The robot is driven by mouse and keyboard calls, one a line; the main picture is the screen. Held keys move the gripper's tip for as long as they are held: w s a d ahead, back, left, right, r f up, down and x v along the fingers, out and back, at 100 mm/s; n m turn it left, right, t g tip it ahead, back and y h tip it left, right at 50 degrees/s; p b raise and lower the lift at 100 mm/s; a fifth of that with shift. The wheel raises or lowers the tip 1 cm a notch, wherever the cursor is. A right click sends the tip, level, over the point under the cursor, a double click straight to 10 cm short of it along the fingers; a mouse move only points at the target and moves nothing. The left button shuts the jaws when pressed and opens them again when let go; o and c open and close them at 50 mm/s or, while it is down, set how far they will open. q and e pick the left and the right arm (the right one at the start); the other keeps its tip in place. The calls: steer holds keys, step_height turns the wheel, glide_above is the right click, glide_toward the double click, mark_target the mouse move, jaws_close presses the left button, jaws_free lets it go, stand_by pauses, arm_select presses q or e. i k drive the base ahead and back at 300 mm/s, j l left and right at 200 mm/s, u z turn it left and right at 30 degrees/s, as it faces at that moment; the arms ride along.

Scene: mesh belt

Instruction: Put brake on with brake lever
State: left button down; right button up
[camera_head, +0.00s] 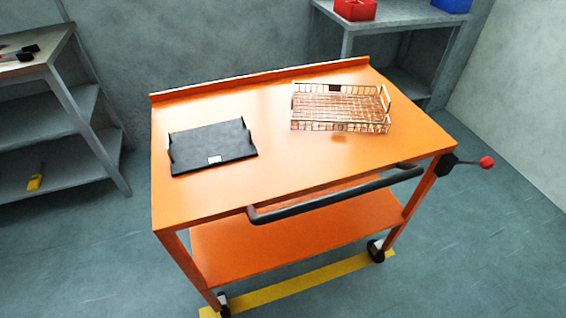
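An orange cart (290,160) with two shelves stands in front of me on black caster wheels. The brake lever (466,162) sticks out from the cart's right front corner. It has a black mount, a thin dark rod and a red ball knob (487,162), and it points to the right, about level. A dark push handle (340,194) runs along the cart's near edge. Neither of my grippers is in view, and nothing touches the lever.
A wire basket (340,108) and a black tray (211,147) rest on the cart top. A yellow floor strip (290,285) lies under the cart. Grey shelves stand at the left (60,120) and back right (395,42). The floor right of the lever is clear.

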mark_target(487, 164)
steer(key=l+z, duration=0.1)
steer(key=z, duration=1.4)
steer(key=i+j, duration=0.05)
